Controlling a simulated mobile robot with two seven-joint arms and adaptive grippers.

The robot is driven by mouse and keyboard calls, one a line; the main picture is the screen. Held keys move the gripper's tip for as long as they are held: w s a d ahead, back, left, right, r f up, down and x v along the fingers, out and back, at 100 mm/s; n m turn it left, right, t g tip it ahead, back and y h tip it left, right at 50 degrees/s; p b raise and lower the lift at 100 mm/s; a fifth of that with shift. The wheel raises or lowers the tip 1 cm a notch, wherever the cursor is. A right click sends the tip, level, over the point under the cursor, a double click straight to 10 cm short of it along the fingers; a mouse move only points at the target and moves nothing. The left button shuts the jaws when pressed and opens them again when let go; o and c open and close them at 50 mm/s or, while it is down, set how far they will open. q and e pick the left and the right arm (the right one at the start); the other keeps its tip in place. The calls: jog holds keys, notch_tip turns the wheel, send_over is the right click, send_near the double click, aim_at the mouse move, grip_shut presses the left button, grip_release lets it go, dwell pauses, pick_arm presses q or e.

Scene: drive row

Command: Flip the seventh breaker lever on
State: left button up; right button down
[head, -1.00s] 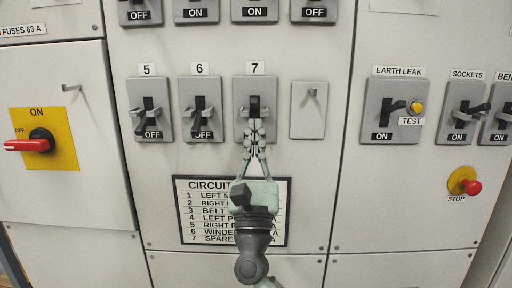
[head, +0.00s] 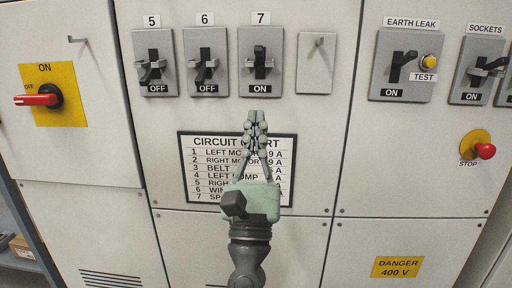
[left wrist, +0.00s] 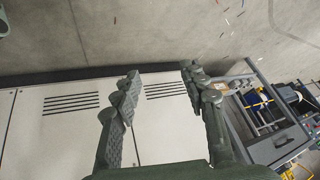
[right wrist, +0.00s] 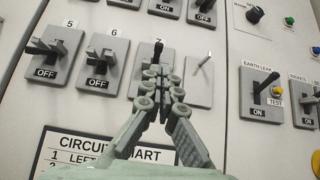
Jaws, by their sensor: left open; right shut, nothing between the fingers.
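The seventh breaker (head: 260,64), labelled 7, is a grey plate with a black lever that points up, and its sign reads ON. It also shows in the right wrist view (right wrist: 143,86), partly hidden behind the fingers. My right gripper (head: 256,116) is shut and empty, just below the seventh breaker and in front of the circuit chart, apart from the lever. It also shows in the right wrist view (right wrist: 160,74). My left gripper (left wrist: 160,82) is open and empty in the left wrist view, far from the breakers; it is not in the head view.
Breakers 5 (head: 154,64) and 6 (head: 205,64) stand left of it, both reading OFF. A blank plate with a hook (head: 316,64) is on its right. The earth leak switch (head: 403,66) and red stop button (head: 485,151) are further right. The circuit chart (head: 238,143) is below.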

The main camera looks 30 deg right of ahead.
pick_arm(q)
jog(key=shift+t+h, duration=0.4)
jog(key=shift+t, duration=0.4)
jog(key=shift+w+d+r, duration=0.4)
jog(key=shift+w+d, duration=0.25)
jog(key=shift+w, duration=0.1)
jog(key=shift+w+d+r, duration=0.35)
jog(key=shift+w+d, duration=0.25)
jog(key=shift+w, duration=0.1)
pick_arm(e)
jog(key=shift+s+a+f, duration=0.25)
jog(key=shift+s+a, duration=0.15)
jog(key=shift+s, duration=0.25)
jog(key=shift+s+a+f, duration=0.25)
jog(key=shift+s+a, duration=0.1)
jog(key=shift+s, duration=0.25)
